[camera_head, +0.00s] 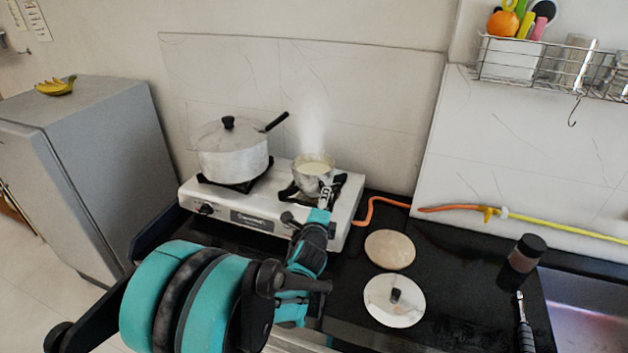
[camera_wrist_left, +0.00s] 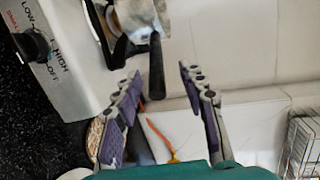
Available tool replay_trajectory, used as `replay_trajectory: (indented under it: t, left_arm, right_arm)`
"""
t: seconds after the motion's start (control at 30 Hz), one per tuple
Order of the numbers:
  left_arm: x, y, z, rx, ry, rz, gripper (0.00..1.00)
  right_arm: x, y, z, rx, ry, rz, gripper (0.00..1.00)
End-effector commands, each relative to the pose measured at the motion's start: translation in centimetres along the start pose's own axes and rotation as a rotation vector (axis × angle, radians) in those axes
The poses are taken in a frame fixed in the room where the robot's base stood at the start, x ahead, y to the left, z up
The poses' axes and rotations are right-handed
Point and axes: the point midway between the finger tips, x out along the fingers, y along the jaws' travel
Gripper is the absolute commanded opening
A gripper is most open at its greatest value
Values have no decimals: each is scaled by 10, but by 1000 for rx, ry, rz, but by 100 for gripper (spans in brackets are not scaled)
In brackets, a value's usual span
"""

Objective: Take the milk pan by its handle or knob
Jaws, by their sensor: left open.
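The milk pan (camera_head: 313,165) is a small metal pan holding a pale liquid. It sits on the right burner of the white stove, with steam above it. Its side shows at the top of the left wrist view (camera_wrist_left: 137,14). Its dark handle (camera_wrist_left: 156,66) points toward my left gripper (camera_wrist_left: 161,72). The gripper is open, its two fingers on either side of the handle's end, with a gap showing on both sides. In the head view my left gripper (camera_head: 325,191) is just in front of the pan and hides the handle. My right gripper is not in view.
A large lidded pot (camera_head: 233,158) stands on the left burner of the stove (camera_head: 258,222). On the black counter lie a round tan board (camera_head: 390,249), a white lid (camera_head: 380,312) with a dark knob, and a dark-capped jar (camera_head: 522,258). A wire rack (camera_head: 550,65) hangs upper right.

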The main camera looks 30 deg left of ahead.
Motion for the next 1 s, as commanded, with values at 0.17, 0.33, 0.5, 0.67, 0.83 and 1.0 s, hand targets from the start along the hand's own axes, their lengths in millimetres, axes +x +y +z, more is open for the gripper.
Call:
replay_trajectory:
  t: [0.17, 0.33, 0.5, 0.67, 0.83, 1.0]
  left_arm:
    - [7, 1, 2, 47, -3, -20, 41]
    - [24, 2, 2, 51, -3, -22, 41]
    - [39, 3, 1, 52, -2, -22, 41]
    - [62, 8, -1, 51, -2, -21, 41]
    - [84, 6, -1, 49, -2, -21, 41]
    - [84, 5, -1, 50, -2, -21, 41]
  right_arm:
    - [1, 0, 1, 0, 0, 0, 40]
    - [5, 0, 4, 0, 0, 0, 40]
    - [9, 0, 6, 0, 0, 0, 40]
    - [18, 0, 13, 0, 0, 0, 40]
    - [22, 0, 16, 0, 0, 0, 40]
    - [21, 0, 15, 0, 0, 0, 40]
